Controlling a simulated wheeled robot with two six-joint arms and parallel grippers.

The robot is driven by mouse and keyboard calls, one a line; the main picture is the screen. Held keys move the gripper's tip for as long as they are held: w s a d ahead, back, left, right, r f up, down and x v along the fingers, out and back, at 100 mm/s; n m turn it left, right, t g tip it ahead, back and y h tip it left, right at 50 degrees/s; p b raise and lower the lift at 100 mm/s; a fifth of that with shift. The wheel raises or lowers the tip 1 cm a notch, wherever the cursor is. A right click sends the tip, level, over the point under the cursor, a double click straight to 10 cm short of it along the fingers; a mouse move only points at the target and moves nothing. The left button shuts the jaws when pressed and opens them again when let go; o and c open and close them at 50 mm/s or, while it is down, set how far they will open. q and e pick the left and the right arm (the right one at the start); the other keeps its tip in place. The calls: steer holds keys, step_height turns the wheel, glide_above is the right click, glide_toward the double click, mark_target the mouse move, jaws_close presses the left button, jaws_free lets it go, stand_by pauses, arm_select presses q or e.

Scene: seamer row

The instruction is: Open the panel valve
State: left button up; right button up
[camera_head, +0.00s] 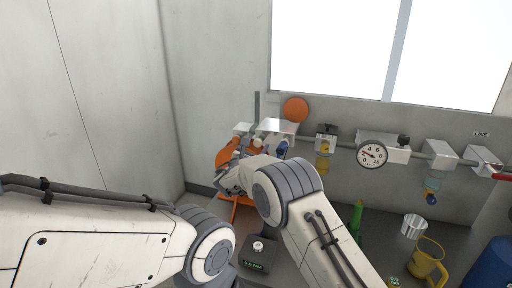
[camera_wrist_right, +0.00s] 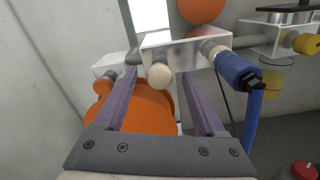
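The block also shows in the head view (camera_head: 277,127). I cannot tell which fitting is called the panel valve. My right gripper (camera_wrist_right: 160,88) is open. Its fingers point at the block, one on each side of the knob in the picture; contact is not visible. In the head view my right gripper (camera_head: 232,176) is partly hidden by its arm. My left gripper is not in view.
A round gauge (camera_head: 371,153) and more valve blocks line the pipe to the right. An orange body (camera_wrist_right: 143,112) sits behind the fingers. A green bottle (camera_head: 356,218), a metal cup (camera_head: 413,225) and a yellow jug (camera_head: 428,262) stand on the counter below.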

steer(key=shift+s+a+f, duration=0.1)
steer(key=shift+s, duration=0.15)
steer(key=b+v, duration=0.4)
steer(key=v, duration=0.6)
